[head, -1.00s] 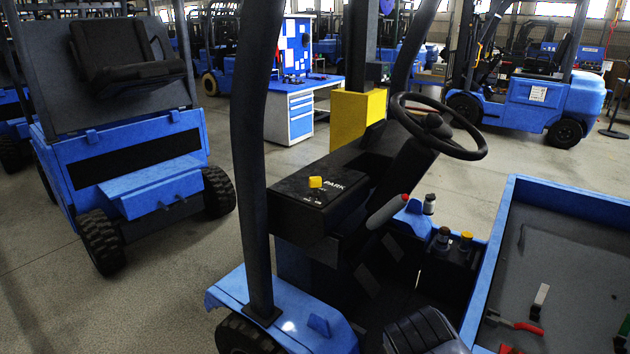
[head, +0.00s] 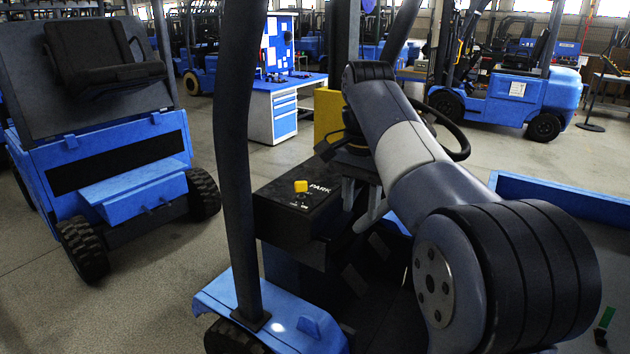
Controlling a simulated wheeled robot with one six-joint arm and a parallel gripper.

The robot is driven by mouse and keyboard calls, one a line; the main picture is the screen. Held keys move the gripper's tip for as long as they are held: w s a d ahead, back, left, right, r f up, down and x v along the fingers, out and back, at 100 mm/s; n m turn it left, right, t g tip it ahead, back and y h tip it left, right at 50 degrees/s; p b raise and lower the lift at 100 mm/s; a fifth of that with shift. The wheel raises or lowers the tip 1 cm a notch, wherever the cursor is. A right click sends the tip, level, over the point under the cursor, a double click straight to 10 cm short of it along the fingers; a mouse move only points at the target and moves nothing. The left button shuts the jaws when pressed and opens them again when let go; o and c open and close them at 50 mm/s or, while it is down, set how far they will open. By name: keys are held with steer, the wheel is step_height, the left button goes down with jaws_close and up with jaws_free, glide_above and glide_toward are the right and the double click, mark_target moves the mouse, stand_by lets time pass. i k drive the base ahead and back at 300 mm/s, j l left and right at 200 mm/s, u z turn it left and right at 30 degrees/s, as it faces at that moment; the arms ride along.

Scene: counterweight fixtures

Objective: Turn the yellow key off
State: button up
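The yellow key (head: 301,186) sits on top of the black dash box (head: 290,215) of the near forklift, left of the white PARK lettering. Small white markings are on the panel in front of it. My gripper (head: 356,200) hangs to the right of the key, by the steering column, with its grey fingers pointing down. It is apart from the key. How far its fingers are spread is unclear, and I see nothing held. My arm hides much of the steering wheel (head: 462,145) and the area right of the dash.
A dark upright post (head: 235,170) of the forklift stands left of the dash box. A blue-rimmed tray (head: 560,192) lies at the right, largely behind my arm. Another blue forklift (head: 115,165) stands at the left. Open floor lies between the two forklifts.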

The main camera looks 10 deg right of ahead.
mark_target(301, 187)
steer(key=i+j+z, duration=0.15)
steer(key=z, duration=0.2)
steer(key=i+j+z, duration=0.1)
steer(key=j+z, duration=0.65)
steer(key=i+j+z, duration=0.1)
steer(key=j, duration=0.8)
steer(key=i+j+z, duration=0.15)
steer(key=j, duration=0.75)
